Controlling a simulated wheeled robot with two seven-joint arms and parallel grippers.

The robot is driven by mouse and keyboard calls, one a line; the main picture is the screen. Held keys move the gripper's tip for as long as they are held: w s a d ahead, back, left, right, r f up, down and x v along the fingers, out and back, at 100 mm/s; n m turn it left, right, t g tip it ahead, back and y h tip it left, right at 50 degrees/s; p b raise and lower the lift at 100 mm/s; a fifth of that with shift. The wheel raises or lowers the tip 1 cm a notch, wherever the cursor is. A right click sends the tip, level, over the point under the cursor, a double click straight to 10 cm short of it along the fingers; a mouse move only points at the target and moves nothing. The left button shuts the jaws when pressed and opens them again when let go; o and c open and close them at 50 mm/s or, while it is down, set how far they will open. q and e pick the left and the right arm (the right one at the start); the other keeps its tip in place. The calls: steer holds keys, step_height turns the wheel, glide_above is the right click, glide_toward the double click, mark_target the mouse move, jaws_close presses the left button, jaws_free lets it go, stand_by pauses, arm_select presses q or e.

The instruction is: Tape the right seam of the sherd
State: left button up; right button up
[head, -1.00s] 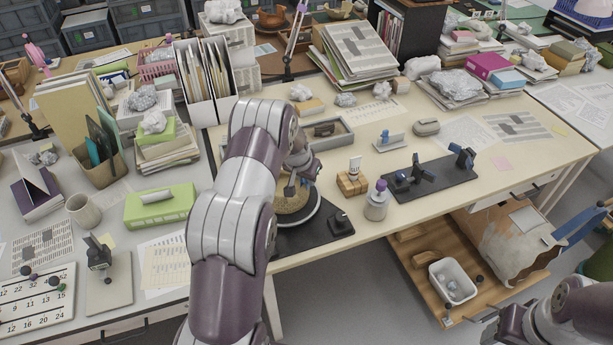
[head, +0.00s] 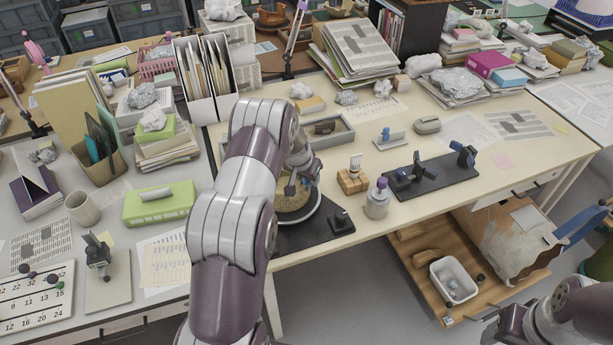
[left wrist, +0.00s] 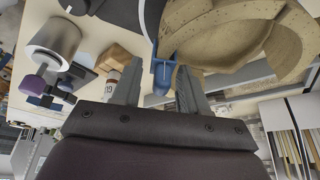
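The beige sherd vessel (head: 296,203) stands on a round turntable on a black base (head: 315,236), partly hidden by my left arm. In the left wrist view its curved, broken-edged wall (left wrist: 235,35) fills the upper right. A blue piece (left wrist: 164,72) is beside the vessel's edge, between the fingertips of my left gripper (left wrist: 158,90). The fingers are spread, with a visible gap on the left of the blue piece; contact on its right is unclear. In the head view the left gripper (head: 302,168) is at the vessel. Only part of my right gripper (head: 487,318) shows, bottom right.
A wooden block with a white tube (head: 353,178) and a purple-capped bottle (head: 377,200) stand close right of the turntable. A black stand with blue parts (head: 432,177) is farther right. A grey tray (head: 340,137) lies behind.

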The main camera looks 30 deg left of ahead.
arm_select(q)
steer(key=shift+o, duration=0.3)
steer(key=shift+r, duration=0.1)
steer(key=shift+s+r, duration=0.1)
steer(key=shift+r, duration=0.3)
steer(key=b+v, duration=0.2)
steer(key=v, duration=0.9)
steer(key=shift+s+r, duration=0.25)
steer(key=shift+r, duration=0.05)
